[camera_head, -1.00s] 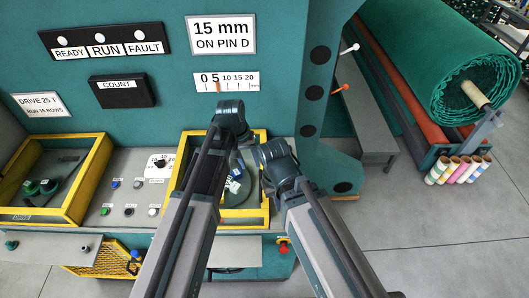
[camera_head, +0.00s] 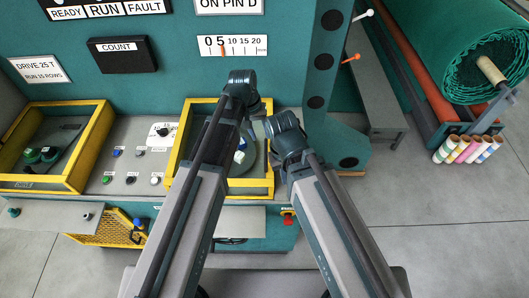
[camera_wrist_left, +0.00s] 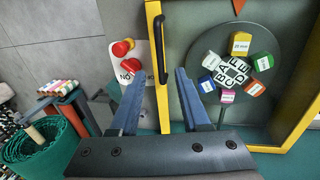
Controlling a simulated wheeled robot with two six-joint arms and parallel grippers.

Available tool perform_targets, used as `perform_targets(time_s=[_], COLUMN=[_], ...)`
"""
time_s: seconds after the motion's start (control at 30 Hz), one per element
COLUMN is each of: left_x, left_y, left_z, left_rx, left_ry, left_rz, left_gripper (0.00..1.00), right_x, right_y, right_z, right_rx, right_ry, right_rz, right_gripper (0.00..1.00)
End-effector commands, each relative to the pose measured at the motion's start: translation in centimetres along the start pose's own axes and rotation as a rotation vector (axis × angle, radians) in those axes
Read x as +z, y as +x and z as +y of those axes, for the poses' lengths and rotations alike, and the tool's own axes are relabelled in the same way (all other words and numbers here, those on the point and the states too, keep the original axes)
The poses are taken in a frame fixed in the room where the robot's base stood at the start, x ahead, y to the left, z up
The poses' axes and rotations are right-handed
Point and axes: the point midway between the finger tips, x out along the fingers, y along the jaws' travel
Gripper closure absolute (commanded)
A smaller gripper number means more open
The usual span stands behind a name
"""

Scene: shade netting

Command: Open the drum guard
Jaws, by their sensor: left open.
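A yellow-framed guard (camera_head: 268,187) on the teal machine surrounds a grey recess with a round disc. In the left wrist view, its yellow edge (camera_wrist_left: 153,20) carries a black bar handle (camera_wrist_left: 160,50). Behind the frame, the grey disc (camera_wrist_left: 205,45) bears several coloured, lettered blocks. My left gripper (camera_wrist_left: 160,76) is open, with its blue-grey fingers on either side of the handle's lower end. Contact with the handle cannot be made out. In the head view my arms hide part of the guard. My right gripper is hidden; only its arm (camera_head: 310,180) shows.
Red knobs (camera_wrist_left: 123,48) on a white plate sit left of the handle. Another yellow frame (camera_head: 98,150) with green knobs stands at the left, and a yellow mesh piece (camera_head: 113,230) is below. A green netting roll (camera_head: 455,55) lies at the right. Grey floor is clear at lower right.

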Motion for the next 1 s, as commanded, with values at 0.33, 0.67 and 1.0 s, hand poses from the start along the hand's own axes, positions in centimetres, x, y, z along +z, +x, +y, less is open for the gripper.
perform_targets(time_s=[0.33, 0.67, 1.0], left_x=[0.0, 0.0, 0.0], left_y=[5.7, 8.2, 8.0], left_z=[-0.1, 0.0, 0.0], left_rx=[0.0, 0.0, 0.0], left_ry=[0.001, 0.0, 0.0], left_rz=[0.0, 0.0, 0.0], left_gripper=[0.53, 0.53, 0.68], right_x=[-0.4, -0.6, -0.6], right_y=[5.6, 8.0, 7.8], right_z=[-0.5, -0.7, -0.7], right_rx=[0.0, 0.0, 0.0], right_ry=[0.003, 0.004, 0.003], right_rz=[0.002, 0.003, 0.003], right_gripper=[1.0, 1.0, 1.0])
